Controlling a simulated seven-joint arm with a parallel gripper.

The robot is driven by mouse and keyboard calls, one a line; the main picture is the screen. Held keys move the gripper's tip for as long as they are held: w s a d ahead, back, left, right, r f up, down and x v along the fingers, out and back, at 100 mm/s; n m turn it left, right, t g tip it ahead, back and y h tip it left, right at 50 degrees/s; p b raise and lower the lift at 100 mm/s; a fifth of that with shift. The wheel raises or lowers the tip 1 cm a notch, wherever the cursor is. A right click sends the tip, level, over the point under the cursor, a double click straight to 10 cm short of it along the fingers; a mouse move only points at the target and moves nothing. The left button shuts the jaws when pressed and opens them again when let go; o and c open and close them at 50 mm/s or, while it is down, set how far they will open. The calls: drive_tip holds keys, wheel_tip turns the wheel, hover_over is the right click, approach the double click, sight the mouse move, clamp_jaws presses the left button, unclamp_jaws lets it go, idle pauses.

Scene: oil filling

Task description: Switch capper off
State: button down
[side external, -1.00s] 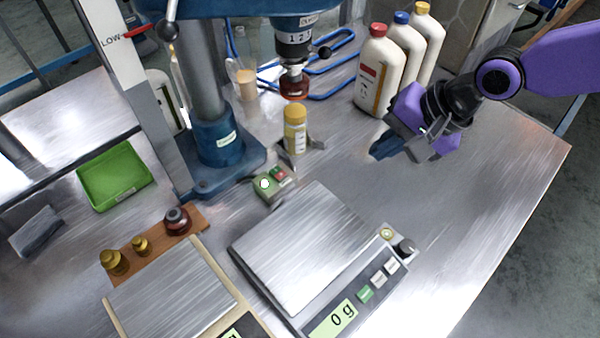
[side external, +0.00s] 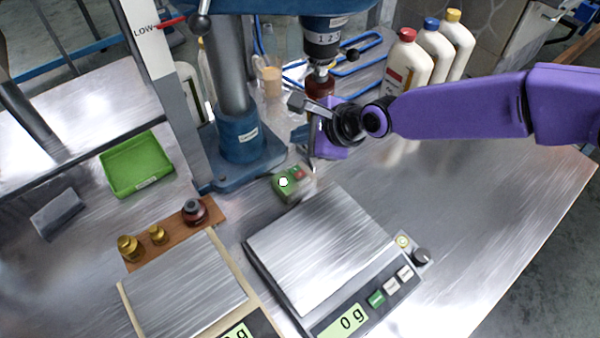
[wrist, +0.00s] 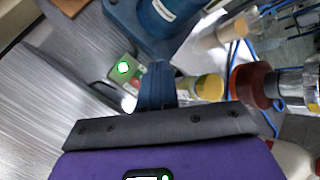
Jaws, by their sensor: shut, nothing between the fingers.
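The capper (side external: 238,138) is a blue press with a grey column and a red chuck (side external: 319,86). Its small green switch box (side external: 286,189) sits on the table before the base, with a white spot on its green side and a red button (side external: 299,174). The switch box also shows in the wrist view (wrist: 122,68), its red button partly behind my fingers. My gripper (side external: 300,134) is shut and empty, above and behind the box, beneath the chuck. Its blue fingers (wrist: 155,92) are together. The yellow-capped bottle (wrist: 208,88) is hidden by my gripper in the side view.
A scale (side external: 318,250) reading 0 g stands in front of the switch box. A second scale (side external: 185,290) and a wooden board with weights (side external: 130,248) are left of it. A green tray (side external: 136,165) lies at left. White bottles (side external: 408,65) stand behind my arm.

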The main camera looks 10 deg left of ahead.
approach(291, 169)
drive_tip(key=shift+a+r+x, duration=0.15)
drive_tip(key=shift+x, duration=0.95)
drive_tip(key=shift+a+r+x, duration=0.1)
drive_tip(key=shift+r+x, duration=0.05)
drive_tip(key=shift+x, duration=0.9)
drive_tip(key=shift+w+f, duration=0.15)
drive_tip(key=shift+f, duration=0.05)
idle(0.7)
drive_tip(key=shift+f, duration=0.45)
idle(0.6)
drive_tip(key=shift+r, duration=0.15)
drive_tip(key=shift+r, duration=0.5)
idle(0.3)
drive_tip(key=shift+r, duration=2.5)
